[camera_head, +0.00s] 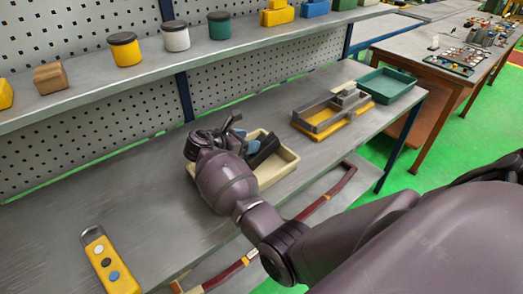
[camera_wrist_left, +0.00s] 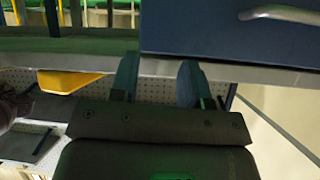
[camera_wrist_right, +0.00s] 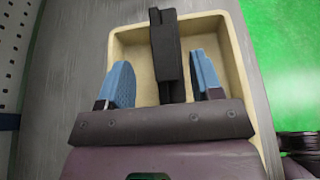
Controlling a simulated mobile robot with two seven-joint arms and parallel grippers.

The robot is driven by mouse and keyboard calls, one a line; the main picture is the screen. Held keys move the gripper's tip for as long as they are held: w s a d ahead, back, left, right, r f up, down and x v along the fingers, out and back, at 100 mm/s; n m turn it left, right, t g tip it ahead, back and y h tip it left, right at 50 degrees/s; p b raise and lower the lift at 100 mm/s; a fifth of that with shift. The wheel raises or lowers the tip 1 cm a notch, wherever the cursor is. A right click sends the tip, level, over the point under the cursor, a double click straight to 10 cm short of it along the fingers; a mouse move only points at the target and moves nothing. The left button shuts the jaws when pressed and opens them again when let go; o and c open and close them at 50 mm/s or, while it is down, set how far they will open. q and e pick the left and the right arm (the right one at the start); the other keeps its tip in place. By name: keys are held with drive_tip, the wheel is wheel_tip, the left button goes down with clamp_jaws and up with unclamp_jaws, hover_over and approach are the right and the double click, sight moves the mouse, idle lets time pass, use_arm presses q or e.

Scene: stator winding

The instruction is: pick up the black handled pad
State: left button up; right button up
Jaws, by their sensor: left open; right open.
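The black handled pad (camera_wrist_right: 166,55) stands in a cream tray (camera_wrist_right: 219,25) in the right wrist view, long and narrow from above. It also shows in the head view (camera_head: 265,150), partly hidden by my right gripper. My right gripper (camera_wrist_right: 164,82) is open, with one blue finger on each side of the pad and a gap on both sides. In the head view my right gripper (camera_head: 238,133) is over the tray's left part (camera_head: 283,169). My left gripper (camera_wrist_left: 158,81) is open with nothing between its fingers; it is outside the head view.
A yellow-and-grey fixture (camera_head: 322,119) and a green tray (camera_head: 388,85) stand further right on the bench. A yellow box with buttons (camera_head: 111,263) lies at the front left. A shelf (camera_head: 90,92) with several pots and blocks runs above. A blue panel (camera_wrist_left: 230,35) is close to my left gripper.

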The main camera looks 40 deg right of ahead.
sight(261, 138)
drive_tip(key=x, duration=0.5)
drive_tip(key=shift+s+d+r, duration=0.1)
drive_tip(key=shift+s+r, duration=0.05)
drive_tip(key=shift+r, duration=0.1)
drive_tip(key=shift+c, duration=0.2)
clamp_jaws()
